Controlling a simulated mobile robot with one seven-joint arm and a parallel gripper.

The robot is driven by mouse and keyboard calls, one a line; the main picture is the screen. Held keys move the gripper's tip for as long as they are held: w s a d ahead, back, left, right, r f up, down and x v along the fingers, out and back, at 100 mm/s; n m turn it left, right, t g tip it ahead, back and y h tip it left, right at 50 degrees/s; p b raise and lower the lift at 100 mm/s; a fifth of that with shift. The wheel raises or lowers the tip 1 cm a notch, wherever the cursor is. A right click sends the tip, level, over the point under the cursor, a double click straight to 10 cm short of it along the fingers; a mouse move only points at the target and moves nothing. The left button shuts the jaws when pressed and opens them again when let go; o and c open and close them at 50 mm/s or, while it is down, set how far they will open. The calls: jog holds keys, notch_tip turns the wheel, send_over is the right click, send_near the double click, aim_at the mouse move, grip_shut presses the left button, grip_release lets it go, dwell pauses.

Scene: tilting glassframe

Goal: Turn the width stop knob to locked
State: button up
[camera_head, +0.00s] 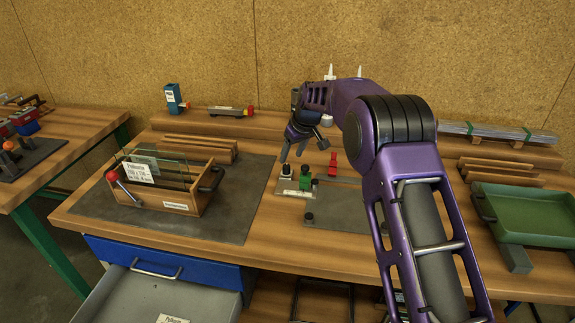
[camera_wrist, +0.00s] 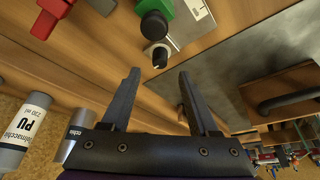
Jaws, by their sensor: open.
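A small black knob on a pale round base (camera_wrist: 158,56) lies ahead of my gripper (camera_wrist: 159,72), between the lines of its two fingers and apart from them. It also shows in the head view (camera_head: 286,170) at the left end of the jig plate (camera_head: 345,207). Its markings are too small to read, so I cannot tell its setting or confirm it is the width stop. My gripper (camera_head: 294,152) is open and empty, just above this knob, pointing down. A green block (camera_head: 305,182) with a black cap (camera_wrist: 154,25) stands beside the knob, and a red clamp (camera_head: 333,163) stands behind.
A wooden crate (camera_head: 177,200) with glass panes and a red-balled lever (camera_head: 111,176) stands on a dark mat to the left. Another black knob (camera_head: 309,218) is on the jig's front edge. A green tray (camera_head: 530,212) is at right. Cartridges (camera_wrist: 20,130) stand behind.

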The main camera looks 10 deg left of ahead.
aim_at(287, 166)
jog(key=x, duration=0.6)
jog(key=shift+a, duration=0.1)
jog(key=shift+c, duration=0.2)
grip_shut()
